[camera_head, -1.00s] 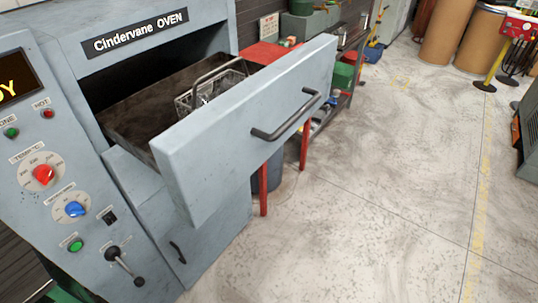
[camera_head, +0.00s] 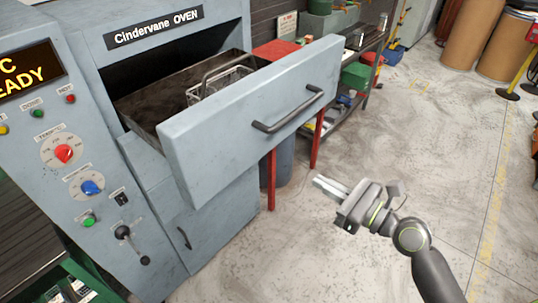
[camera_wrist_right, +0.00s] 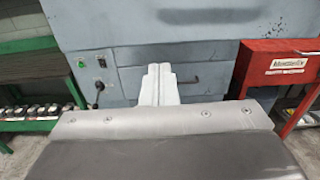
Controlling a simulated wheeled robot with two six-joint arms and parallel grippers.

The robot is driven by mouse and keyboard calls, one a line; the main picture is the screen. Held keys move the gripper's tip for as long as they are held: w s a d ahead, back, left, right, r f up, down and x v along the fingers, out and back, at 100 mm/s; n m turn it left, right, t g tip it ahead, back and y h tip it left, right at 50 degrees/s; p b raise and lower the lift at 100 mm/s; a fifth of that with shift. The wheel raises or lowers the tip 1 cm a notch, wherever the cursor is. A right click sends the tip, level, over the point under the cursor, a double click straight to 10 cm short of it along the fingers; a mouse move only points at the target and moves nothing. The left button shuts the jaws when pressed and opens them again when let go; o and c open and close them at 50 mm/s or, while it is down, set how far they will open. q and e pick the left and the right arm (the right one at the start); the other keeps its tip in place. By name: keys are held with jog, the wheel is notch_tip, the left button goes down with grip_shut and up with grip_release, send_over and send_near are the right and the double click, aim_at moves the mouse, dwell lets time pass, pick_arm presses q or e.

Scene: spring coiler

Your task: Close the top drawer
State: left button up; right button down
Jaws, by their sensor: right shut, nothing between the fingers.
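The top drawer (camera_head: 250,115) of the grey Cindervane oven is pulled far out, its front panel with a dark bar handle (camera_head: 288,110) facing right. A wire basket (camera_head: 222,82) with a raised handle sits inside the drawer. My right gripper (camera_head: 328,187) is shut and empty, out in front of the drawer panel, lower and apart from it. In the right wrist view its closed fingers (camera_wrist_right: 157,84) point at the oven's lower front (camera_wrist_right: 198,78). My left gripper is not in view.
The oven's control panel (camera_head: 70,165) with knobs and a lever is at the left. A red table (camera_head: 275,50) and a shelf with green boxes (camera_head: 356,75) stand behind the drawer. The floor (camera_head: 400,135) to the right is clear.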

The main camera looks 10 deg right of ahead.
jog(key=p, duration=0.3)
send_near(263, 149)
jog(key=x, duration=0.6)
jog(key=shift+w, duration=0.25)
jog(key=shift+w+a, duration=0.15)
jog(key=shift+a, duration=0.05)
jog(key=shift+w, duration=0.15)
